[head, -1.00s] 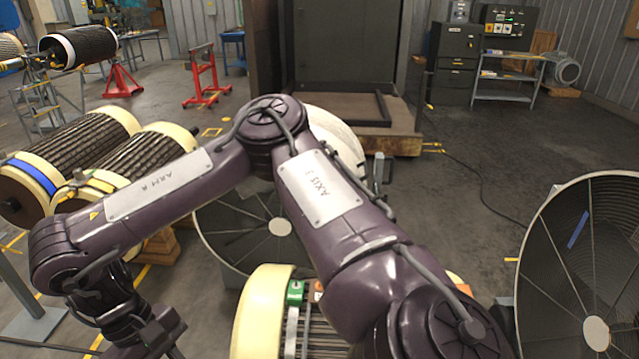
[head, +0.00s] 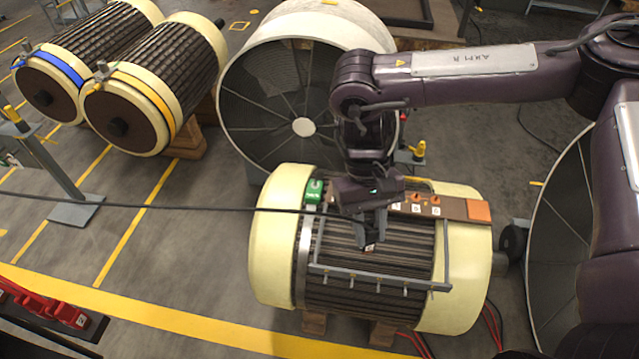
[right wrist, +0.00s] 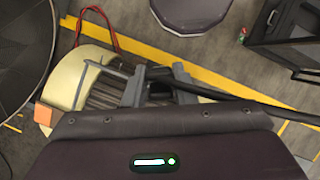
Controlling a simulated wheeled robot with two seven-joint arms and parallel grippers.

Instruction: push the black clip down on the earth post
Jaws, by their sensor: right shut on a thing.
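A cream motor (head: 270,230) with dark ribs lies on wooden blocks in the head view. A green block (head: 315,190) sits on its upper left, beside a strip with orange-topped posts (head: 416,198); I cannot tell for sure which part is the earth post. My right gripper (head: 370,243) points down over the motor's ribbed middle, right of the green block. It is shut on the black clip, which the fingers mostly hide. A black cable (head: 200,208) runs left from the gripper; it also shows in the right wrist view (right wrist: 250,99). My left gripper is not in view.
A grey rail (head: 380,278) stands along the motor's near side, close to the gripper. A large fan housing (head: 235,90) stands behind, another at the right. Two ribbed rotors (head: 165,85) lie at the upper left. Red connectors (head: 50,310) sit in a dark tray at lower left.

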